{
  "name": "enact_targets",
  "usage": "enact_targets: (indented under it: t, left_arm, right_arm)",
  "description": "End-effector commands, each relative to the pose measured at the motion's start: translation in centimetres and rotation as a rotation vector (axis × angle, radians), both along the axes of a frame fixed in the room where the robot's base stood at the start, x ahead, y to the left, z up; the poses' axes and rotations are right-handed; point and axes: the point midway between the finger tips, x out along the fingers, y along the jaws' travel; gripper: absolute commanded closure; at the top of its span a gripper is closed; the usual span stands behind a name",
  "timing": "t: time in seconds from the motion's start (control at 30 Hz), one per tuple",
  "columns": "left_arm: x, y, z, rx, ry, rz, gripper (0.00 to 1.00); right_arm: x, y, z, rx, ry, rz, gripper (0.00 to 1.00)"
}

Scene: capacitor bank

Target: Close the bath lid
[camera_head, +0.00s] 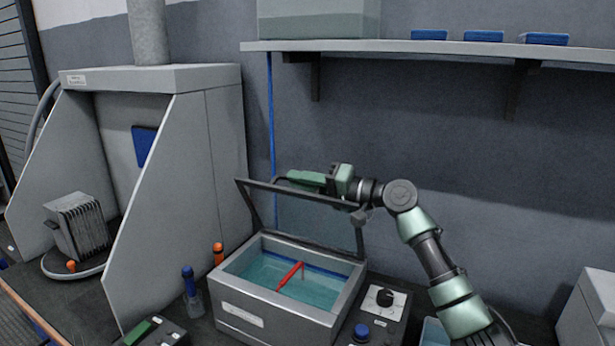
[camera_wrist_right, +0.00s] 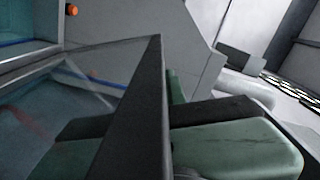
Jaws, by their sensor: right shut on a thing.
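The bath (camera_head: 270,316) is a grey box of teal liquid on the bench, with a red bar (camera_head: 290,275) in the liquid. Its lid (camera_head: 312,228) is a clear pane in a dark frame, standing raised at the back of the bath, so the bath is open. My right gripper (camera_head: 303,178) is at the lid's top edge, shut on the frame. In the right wrist view the lid's dark frame (camera_wrist_right: 145,95) runs between the fingers of my right gripper (camera_wrist_right: 160,135), one seen through the pane. My left gripper is not in view.
A grey fume hood (camera_head: 175,205) stands left of the bath. A bottle with a blue top (camera_head: 191,285) and an orange-topped item (camera_head: 218,254) stand close by the bath's left side. A dial panel (camera_head: 384,300) sits at its right. A shelf (camera_head: 430,47) hangs above.

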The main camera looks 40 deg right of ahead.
Motion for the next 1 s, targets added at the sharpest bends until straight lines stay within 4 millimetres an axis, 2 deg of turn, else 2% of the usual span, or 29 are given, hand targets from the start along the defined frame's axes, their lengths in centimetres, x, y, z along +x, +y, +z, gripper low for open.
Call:
enact_targets:
  t: [0.23,0.67,0.7,0.77,1.0]
  left_arm:
    - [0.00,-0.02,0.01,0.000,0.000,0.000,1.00]
    - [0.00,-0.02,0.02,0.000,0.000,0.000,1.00]
    - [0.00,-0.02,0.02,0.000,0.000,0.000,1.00]
    - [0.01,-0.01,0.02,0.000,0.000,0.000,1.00]
    - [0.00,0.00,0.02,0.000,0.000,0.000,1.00]
  right_arm:
    - [-0.62,1.18,-0.51,0.002,0.003,-0.002,1.00]
    - [-0.71,1.34,-0.47,0.001,0.003,-0.003,1.00]
    - [-0.70,1.33,-0.47,0.001,0.003,-0.003,0.82]
    - [-0.71,1.33,-0.46,0.001,0.003,-0.003,0.67]
    - [-0.71,1.35,-0.39,0.002,0.001,-0.002,0.67]
